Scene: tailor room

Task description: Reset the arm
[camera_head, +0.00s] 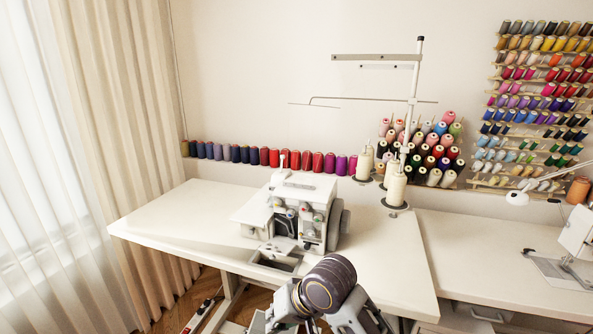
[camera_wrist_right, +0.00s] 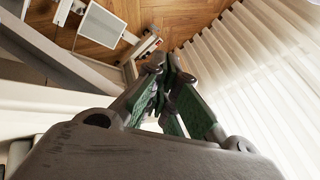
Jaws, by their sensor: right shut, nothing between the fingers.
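My right gripper (camera_wrist_right: 165,66) shows in the right wrist view, with its dark-and-green fingers brought together at the tips. I see nothing between them. It points toward the wooden floor, with pale curtains to the right of it. In the head view, my grey right arm, with a dark rounded joint, comes up at the bottom centre, in front of the table's near edge. The fingertips are hard to make out there. My left gripper is in neither view.
A white serger (camera_head: 304,207) stands on the white table (camera_head: 180,207), with thread cones (camera_head: 396,188) behind it. Another sewing machine (camera_head: 578,233) is at the right edge. Thread racks line the wall. Curtains (camera_head: 120,120) hang at left. The table's left part is clear.

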